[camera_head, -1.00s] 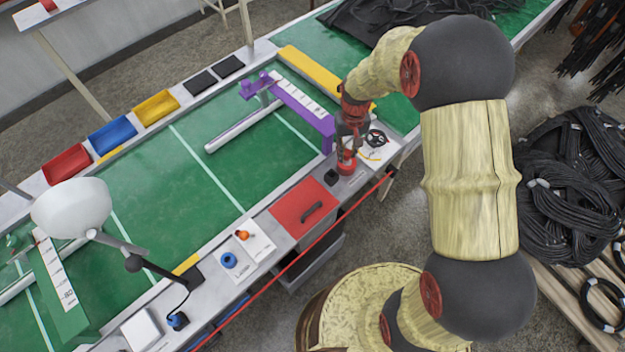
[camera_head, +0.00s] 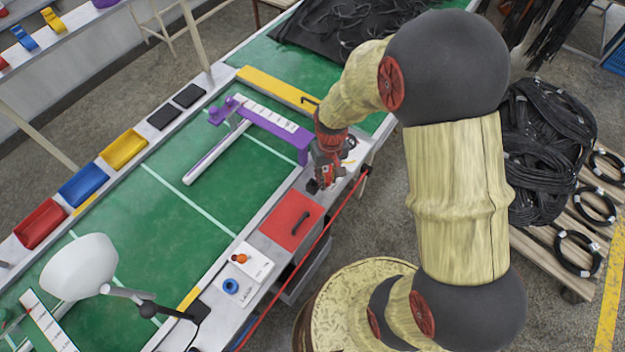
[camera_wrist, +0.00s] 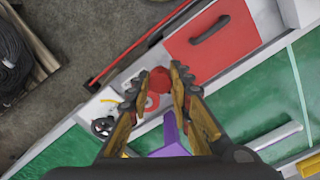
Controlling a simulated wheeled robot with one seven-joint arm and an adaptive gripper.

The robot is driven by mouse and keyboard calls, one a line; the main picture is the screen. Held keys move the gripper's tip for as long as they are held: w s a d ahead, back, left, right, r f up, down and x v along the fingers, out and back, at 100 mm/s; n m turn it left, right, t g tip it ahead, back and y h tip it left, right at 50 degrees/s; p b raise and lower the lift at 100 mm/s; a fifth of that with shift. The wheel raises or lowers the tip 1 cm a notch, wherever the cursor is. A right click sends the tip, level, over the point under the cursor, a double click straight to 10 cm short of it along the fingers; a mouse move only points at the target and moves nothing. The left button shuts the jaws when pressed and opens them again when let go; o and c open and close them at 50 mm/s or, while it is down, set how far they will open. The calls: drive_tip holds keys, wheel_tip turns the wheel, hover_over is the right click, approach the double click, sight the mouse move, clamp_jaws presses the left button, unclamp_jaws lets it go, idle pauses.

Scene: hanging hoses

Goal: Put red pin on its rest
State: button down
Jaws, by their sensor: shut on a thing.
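My gripper (camera_wrist: 170,82) is shut on the red pin (camera_wrist: 159,79), whose rounded red end shows between the fingertips in the wrist view. In the head view my gripper (camera_head: 321,182) is over the grey table edge, beside the red panel, and hides most of the pin. A red ring (camera_wrist: 152,101) on a pale patch shows just below the pin in the wrist view. I cannot tell whether this ring is the pin's rest, or how far the pin is above the surface.
The red panel (camera_head: 291,220) with a dark handle lies close by. A purple arm (camera_head: 272,121) stands over the green table top (camera_head: 180,208). A white card with an orange knob (camera_head: 240,258) and a blue ring (camera_head: 231,286) are further along the edge. A red cord runs along the front.

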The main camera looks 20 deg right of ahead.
drive_tip(key=shift+w+a+f+b, duration=0.4)
drive_tip(key=shift+w+f, duration=0.75)
drive_tip(key=shift+f, duration=0.5)
drive_tip(key=shift+w+a+f+b, duration=0.35)
drive_tip(key=shift+w+f, duration=0.75)
drive_tip(key=shift+f, duration=0.55)
drive_tip(key=shift+w+a+f+b, duration=0.35)
drive_tip(key=shift+w+f, duration=0.8)
drive_tip(key=shift+f, duration=0.5)
drive_tip(key=shift+f, duration=0.3)
drive_tip(key=c, duration=1.6)
unclamp_jaws()
drive_tip(key=shift+c, duration=0.2)
drive_tip(key=shift+r, duration=0.15)
